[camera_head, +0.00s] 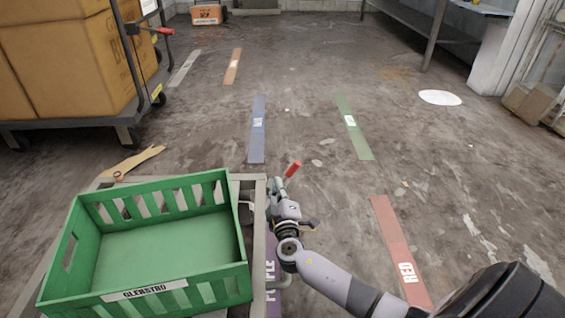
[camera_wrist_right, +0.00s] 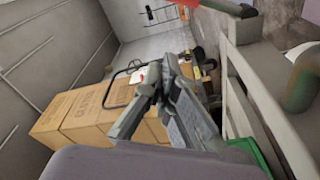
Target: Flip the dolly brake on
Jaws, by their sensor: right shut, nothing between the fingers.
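The dolly (camera_head: 262,186) is a grey metal frame under a green crate at the lower left of the head view. A red-tipped brake lever (camera_head: 293,168) sticks up at a slant by its far right corner. Red also shows at the top of the right wrist view (camera_wrist_right: 232,7), near the grey frame. My right gripper (camera_head: 277,186) is at that corner, just below and left of the red tip. Its fingers also show in the wrist view (camera_wrist_right: 158,82), closed together and empty. I cannot tell whether it touches the lever. My left gripper is not in view.
The green crate (camera_head: 150,285) is empty and labelled GLENSTRO. A cart with large boxes (camera_head: 60,60) stands at the back left, with its own red lever (camera_head: 162,31). A red floor strip (camera_head: 402,255) lies right of my arm. The middle floor is mostly clear.

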